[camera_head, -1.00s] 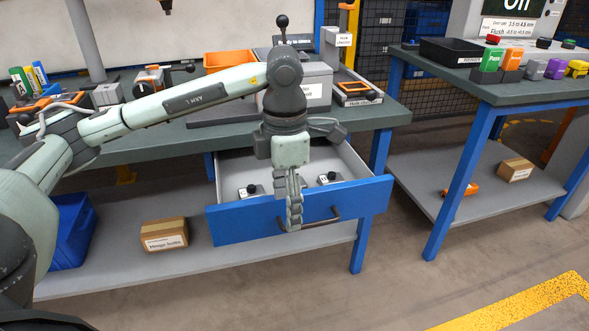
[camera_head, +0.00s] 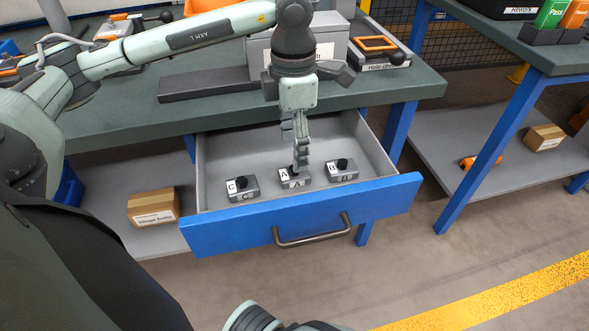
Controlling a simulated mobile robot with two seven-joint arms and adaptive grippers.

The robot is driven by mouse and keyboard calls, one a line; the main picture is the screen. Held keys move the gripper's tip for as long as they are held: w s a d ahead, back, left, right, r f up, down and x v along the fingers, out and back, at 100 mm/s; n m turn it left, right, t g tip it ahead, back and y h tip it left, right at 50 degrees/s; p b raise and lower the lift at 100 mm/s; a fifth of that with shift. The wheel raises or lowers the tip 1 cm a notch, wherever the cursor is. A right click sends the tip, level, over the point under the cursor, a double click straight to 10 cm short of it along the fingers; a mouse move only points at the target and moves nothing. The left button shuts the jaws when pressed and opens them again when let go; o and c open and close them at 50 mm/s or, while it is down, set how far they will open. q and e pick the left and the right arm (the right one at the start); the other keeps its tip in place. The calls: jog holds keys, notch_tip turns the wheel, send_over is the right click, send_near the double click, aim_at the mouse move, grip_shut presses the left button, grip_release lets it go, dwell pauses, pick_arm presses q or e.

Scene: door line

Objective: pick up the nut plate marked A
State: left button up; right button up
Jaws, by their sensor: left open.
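The nut plate marked A (camera_head: 296,182) is a small grey block with a dark knob, lying in the open drawer (camera_head: 215,226) between two like it. Nut plate C (camera_head: 243,189) lies to its left and nut plate B (camera_head: 342,171) to its right. My left gripper (camera_head: 300,168) points down into the drawer, directly over plate A, with its fingers open. The fingertips overlap A's knob in the picture and hide part of it. I cannot tell whether they touch it.
The blue drawer front with its handle (camera_head: 312,238) stands out from under the green workbench (camera_head: 420,86). A grey box (camera_head: 330,48) sits on the bench behind my arm. A cardboard box (camera_head: 153,207) lies on the lower shelf at left. Floor at right is clear.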

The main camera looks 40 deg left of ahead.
aim_at(294, 174)
pick_arm(q)
notch_tip(294, 174, down, 5)
jog(key=shift+s+r, duration=0.1)
jog(key=shift+f, duration=0.35)
pick_arm(e)
jog(key=shift+s+a+f, duration=0.1)
jog(key=shift+s+f, duration=0.15)
jog(key=shift+f, duration=0.55)
jog(key=shift+w, duration=0.1)
pick_arm(q)
jog(key=shift+c, duration=1.4)
grip_shut()
pick_arm(e)
jog(key=shift+w+r, duration=0.15)
